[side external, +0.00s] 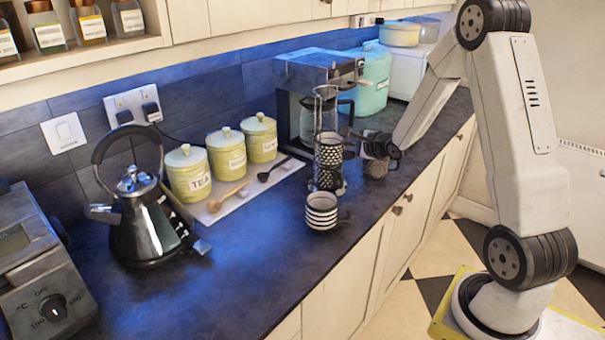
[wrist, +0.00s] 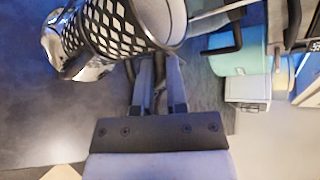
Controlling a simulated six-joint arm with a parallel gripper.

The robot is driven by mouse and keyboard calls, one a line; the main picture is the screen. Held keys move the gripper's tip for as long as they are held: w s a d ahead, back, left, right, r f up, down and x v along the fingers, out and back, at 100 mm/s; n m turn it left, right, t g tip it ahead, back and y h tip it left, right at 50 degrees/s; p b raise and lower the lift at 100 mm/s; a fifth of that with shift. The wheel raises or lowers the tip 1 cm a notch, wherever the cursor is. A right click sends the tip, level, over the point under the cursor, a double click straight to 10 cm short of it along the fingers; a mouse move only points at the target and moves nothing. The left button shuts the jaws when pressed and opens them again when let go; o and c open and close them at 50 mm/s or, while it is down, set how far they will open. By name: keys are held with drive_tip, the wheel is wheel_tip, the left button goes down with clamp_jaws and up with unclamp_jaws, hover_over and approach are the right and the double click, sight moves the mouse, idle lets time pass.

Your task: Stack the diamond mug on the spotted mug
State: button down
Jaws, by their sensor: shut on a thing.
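A dark mug with small pale spots (side external: 326,180), seemingly the spotted mug, shows directly below the diamond mug. I cannot tell whether the two touch. The spotted mug is not clear in the wrist view.
A striped mug (side external: 321,212) stands nearer the camera. Another patterned mug (side external: 376,169) is partly hidden below my wrist. The coffee press (side external: 326,106) stands close behind. Canisters (side external: 225,153) and a kettle (side external: 143,222) stand to the left.

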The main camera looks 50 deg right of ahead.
drive_tip(key=shift+f, duration=0.2)
drive_tip(key=c, duration=0.7)
unclamp_jaws()
drive_tip(key=shift+o, duration=0.2)
drive_tip(key=shift+r, duration=0.15)
drive_tip(key=shift+r, duration=0.2)
drive_tip(key=v, duration=1.2)
